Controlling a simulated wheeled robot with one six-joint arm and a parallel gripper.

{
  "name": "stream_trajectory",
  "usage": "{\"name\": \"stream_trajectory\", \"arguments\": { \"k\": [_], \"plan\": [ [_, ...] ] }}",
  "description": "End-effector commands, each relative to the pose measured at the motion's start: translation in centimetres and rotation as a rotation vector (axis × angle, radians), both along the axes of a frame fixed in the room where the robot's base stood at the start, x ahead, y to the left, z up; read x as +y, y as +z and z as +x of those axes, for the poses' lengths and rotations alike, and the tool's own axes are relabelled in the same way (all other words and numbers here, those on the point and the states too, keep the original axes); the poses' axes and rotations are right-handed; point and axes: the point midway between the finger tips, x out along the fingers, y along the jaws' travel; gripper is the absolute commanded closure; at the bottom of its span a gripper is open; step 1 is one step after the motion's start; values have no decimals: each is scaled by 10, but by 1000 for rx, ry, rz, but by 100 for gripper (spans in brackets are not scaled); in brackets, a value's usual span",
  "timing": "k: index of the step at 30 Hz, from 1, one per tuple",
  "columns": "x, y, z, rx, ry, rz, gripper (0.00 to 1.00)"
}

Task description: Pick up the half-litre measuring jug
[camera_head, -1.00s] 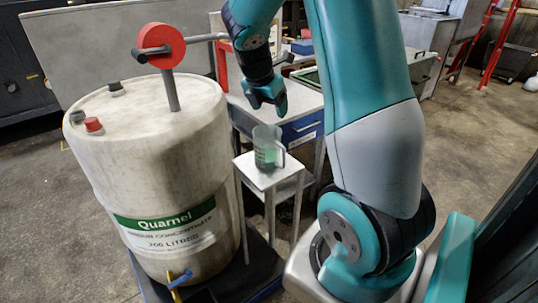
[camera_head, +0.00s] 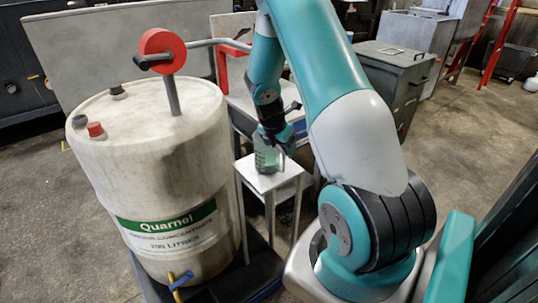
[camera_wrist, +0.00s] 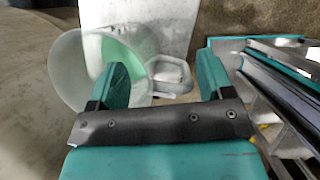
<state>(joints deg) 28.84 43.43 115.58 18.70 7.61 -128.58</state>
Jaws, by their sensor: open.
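The measuring jug (camera_head: 263,160) is clear, with green liquid in it. It stands upright on a small white-topped stand (camera_head: 254,179). In the wrist view I look down into the jug (camera_wrist: 68,70) at the left, with its handle (camera_wrist: 172,72) to the right. My gripper (camera_head: 276,138) is at the jug, seen partly in front of it. In the wrist view my gripper (camera_wrist: 163,85) is open, with the handle showing between its fingers. The left finger overlaps the jug's rim; I cannot tell whether it touches.
A grey bin (camera_head: 395,75) stands at the back right.

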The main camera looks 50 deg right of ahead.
Motion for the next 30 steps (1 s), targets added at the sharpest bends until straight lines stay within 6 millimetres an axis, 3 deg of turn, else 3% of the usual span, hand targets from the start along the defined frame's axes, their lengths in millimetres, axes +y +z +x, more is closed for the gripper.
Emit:
{"name": "stream_trajectory", "arguments": {
  "k": [8, 15, 18, 30],
  "plan": [
    [-2, -3, 0, -2, 1, -1, 26],
    [-1, -3, 0, -1, 0, 0, 82],
    [-1, -3, 0, -1, 0, 0, 100],
    [-1, -4, 0, 0, 1, 1, 100]
  ]
}}
